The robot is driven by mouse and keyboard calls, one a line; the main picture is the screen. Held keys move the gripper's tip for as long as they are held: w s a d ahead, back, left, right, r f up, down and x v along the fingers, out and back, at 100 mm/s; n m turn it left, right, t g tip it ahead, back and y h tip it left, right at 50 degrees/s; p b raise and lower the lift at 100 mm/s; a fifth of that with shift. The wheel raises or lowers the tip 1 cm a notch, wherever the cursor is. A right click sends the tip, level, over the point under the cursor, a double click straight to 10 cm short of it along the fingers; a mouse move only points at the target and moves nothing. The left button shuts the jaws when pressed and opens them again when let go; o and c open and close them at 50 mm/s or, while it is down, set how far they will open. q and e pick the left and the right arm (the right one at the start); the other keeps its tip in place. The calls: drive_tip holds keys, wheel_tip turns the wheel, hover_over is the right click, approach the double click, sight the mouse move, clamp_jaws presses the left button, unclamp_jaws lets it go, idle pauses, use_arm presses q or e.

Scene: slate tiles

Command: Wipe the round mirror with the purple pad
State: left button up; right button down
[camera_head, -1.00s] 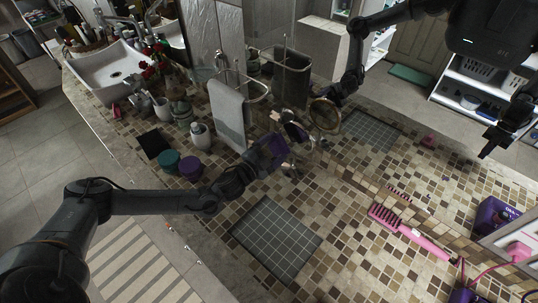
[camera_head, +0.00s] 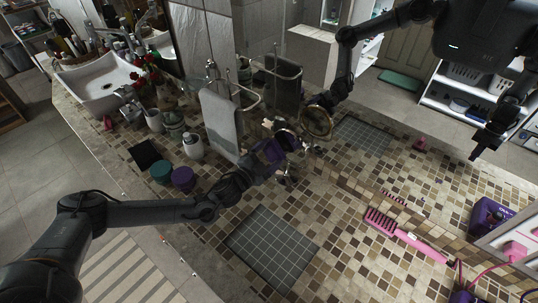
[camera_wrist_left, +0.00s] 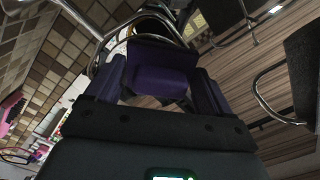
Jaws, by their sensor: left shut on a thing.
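The purple pad (camera_head: 268,151) is in my left gripper (camera_head: 272,158), which is shut on it above the tiled counter. The pad shows as a purple block in the left wrist view (camera_wrist_left: 164,77), between the gripper's fingers. The round mirror (camera_head: 288,139) stands right by the pad in the head view, seen nearly edge-on and partly hidden by gripper and pad. Its curved metal rim (camera_wrist_left: 150,17) shows past the pad in the wrist view. I cannot tell whether pad and mirror touch. My right gripper shows only as a reflection.
A large wall mirror reflects the counter, my arms and a gold-rimmed round shape (camera_head: 317,121). A towel stand (camera_head: 222,122) is left of the gripper. A grey grid mat (camera_head: 272,246) lies in front.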

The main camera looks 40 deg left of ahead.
sight(289, 150)
use_arm(q)
drive_tip(key=shift+w+b, duration=0.3)
drive_tip(key=shift+w, duration=0.65)
use_arm(e)
drive_tip(key=shift+f, duration=0.3)
use_arm(q)
drive_tip(key=shift+d, duration=0.1)
use_arm(e)
drive_tip(key=shift+r, duration=0.1)
use_arm(q)
drive_tip(key=shift+d+p, duration=0.35)
drive_tip(key=shift+d, duration=0.6)
use_arm(e)
drive_tip(key=shift+r, duration=0.25)
use_arm(q)
drive_tip(key=shift+s+d, duration=0.1)
drive_tip(key=shift+d, duration=0.85)
use_arm(e)
drive_tip(key=shift+r, duration=0.2)
use_arm(q)
drive_tip(key=shift+r+p, duration=0.1)
drive_tip(key=shift+p, duration=0.25)
use_arm(e)
drive_tip(key=shift+d+r, duration=0.1)
drive_tip(key=shift+r, duration=0.05)
use_arm(q)
drive_tip(key=shift+a, duration=2)
use_arm(e)
drive_tip(key=shift+r, duration=0.25)
